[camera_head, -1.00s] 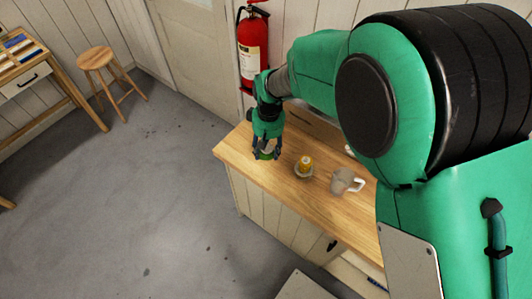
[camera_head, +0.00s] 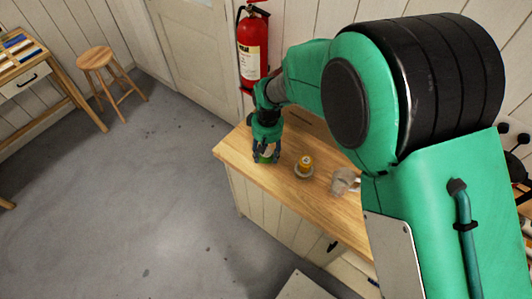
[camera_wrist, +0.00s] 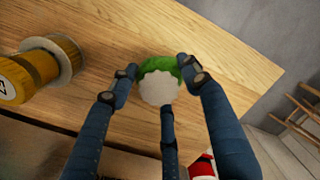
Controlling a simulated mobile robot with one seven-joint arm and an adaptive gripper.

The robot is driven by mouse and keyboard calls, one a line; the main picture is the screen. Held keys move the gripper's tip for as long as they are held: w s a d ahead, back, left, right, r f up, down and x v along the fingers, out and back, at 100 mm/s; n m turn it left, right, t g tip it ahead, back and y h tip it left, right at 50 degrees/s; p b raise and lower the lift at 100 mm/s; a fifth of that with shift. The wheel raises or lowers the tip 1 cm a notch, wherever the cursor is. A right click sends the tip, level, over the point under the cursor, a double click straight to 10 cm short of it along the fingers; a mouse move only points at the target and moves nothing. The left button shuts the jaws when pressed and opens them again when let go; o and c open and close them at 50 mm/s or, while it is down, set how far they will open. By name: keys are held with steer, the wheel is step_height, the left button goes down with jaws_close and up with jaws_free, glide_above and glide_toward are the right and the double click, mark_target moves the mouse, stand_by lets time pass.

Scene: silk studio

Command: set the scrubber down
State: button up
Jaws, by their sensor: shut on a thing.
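The scrubber (camera_wrist: 160,84) shows in the wrist view as a round thing with a green part and a pale scalloped part. My gripper (camera_wrist: 158,88) is shut on it, with its dark blue fingers around it. In the head view my gripper (camera_head: 266,156) is over the left end of the wooden counter (camera_head: 236,152), with a bit of the scrubber's green (camera_head: 267,150) between the fingers. I cannot tell whether the scrubber touches the counter top.
A yellow spool-like thing (camera_head: 305,162) on a pale base stands right of my gripper, and a pale mug (camera_head: 342,180) stands further right. The counter's left and front edges are close to my gripper. A red fire extinguisher (camera_head: 253,45) hangs on the wall behind.

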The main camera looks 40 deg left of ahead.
mark_target(267, 150)
steer(key=o, duration=0.8)
steer(key=shift+f, duration=0.1)
steer(key=shift+o, duration=0.2)
step_height(267, 150, up, 12)
steer(key=p, duration=0.1)
steer(key=shift+w, duration=0.3)
stand_by(0.3)
stand_by(0.3)
